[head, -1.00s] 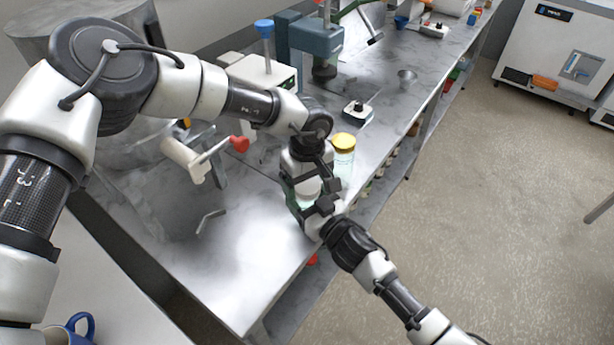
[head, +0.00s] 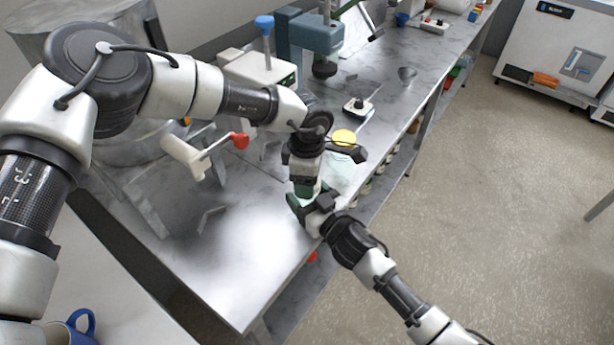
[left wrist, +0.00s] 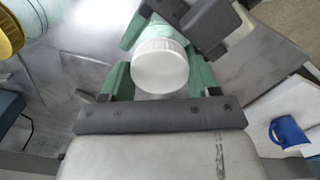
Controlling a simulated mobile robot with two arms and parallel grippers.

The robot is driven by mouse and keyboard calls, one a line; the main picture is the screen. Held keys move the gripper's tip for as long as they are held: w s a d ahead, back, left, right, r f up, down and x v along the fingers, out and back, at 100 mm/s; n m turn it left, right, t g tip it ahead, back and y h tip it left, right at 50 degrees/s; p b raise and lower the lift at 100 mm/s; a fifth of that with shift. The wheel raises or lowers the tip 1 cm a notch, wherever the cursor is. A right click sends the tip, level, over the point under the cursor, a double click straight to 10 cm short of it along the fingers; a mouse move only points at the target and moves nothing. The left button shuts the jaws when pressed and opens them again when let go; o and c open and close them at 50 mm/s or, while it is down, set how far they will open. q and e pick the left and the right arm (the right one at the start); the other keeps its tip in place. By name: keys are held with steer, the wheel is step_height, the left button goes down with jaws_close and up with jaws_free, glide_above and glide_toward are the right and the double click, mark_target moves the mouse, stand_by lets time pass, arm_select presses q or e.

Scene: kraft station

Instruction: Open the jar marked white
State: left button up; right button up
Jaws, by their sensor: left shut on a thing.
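The jar with the white lid (left wrist: 160,66) shows in the left wrist view, its lid facing the camera and its pale green body behind. In the head view the grippers hide most of it. My left gripper (head: 310,187) is over the jar, its green fingers on both sides of the white lid, shut on it. My right gripper (head: 323,208) comes in from the lower right. In the left wrist view the right gripper's dark fingers with green pads (left wrist: 165,22) lie around the jar body and appear shut on it. The lid looks seated on the jar.
A yellow-lidded jar (head: 343,137) stands close behind, partly covered by my left gripper. A red-tipped lever device (head: 200,155) and a white-and-blue instrument (head: 262,70) stand further left and back. The bench front (head: 235,270) is clear. A blue mug (head: 80,328) is at lower left.

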arm_select(q)
steer(key=n, duration=1)
steer(key=shift+n, duration=0.3)
steer(key=o, duration=0.9)
steer(key=shift+o, duration=0.6)
steer(key=shift+d, duration=0.1)
steer(key=shift+s+d, duration=0.1)
steer(key=shift+s, duration=0.1)
steer(key=shift+r, duration=0.1)
